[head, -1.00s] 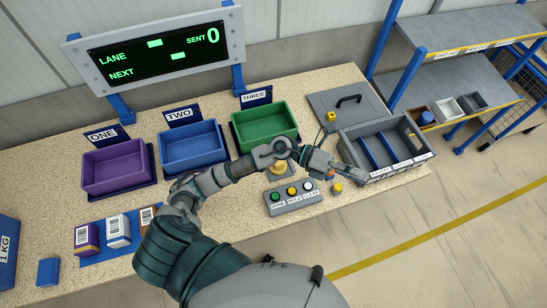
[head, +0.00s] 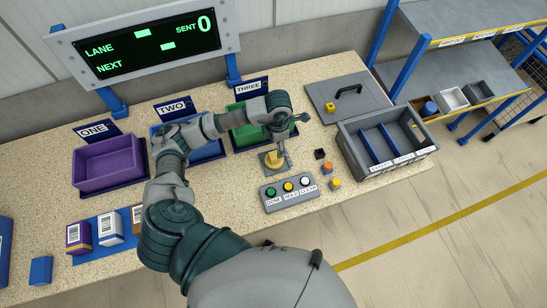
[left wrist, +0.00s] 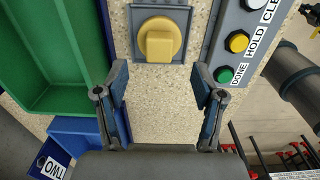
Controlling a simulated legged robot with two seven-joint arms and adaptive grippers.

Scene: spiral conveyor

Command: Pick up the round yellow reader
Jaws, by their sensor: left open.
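The round yellow reader (head: 272,160) stands on a square grey plate on the speckled worktop, behind the button panel, partly hidden by my left gripper. It also shows at the top of the left wrist view (left wrist: 160,39), seen from above with a raised block on its round base. My left gripper (head: 286,158) points down close beside the reader. In the left wrist view my left gripper (left wrist: 159,82) is open, with bare worktop between its fingers and the reader just beyond the fingertips. My right gripper is not in view.
The button panel (head: 290,206) stands in front of the reader. The green bin (head: 236,139) is behind it, left. The grey divided crate (head: 347,148) is at right. Small yellow (head: 335,184) and orange (head: 327,166) pieces lie between crate and panel.

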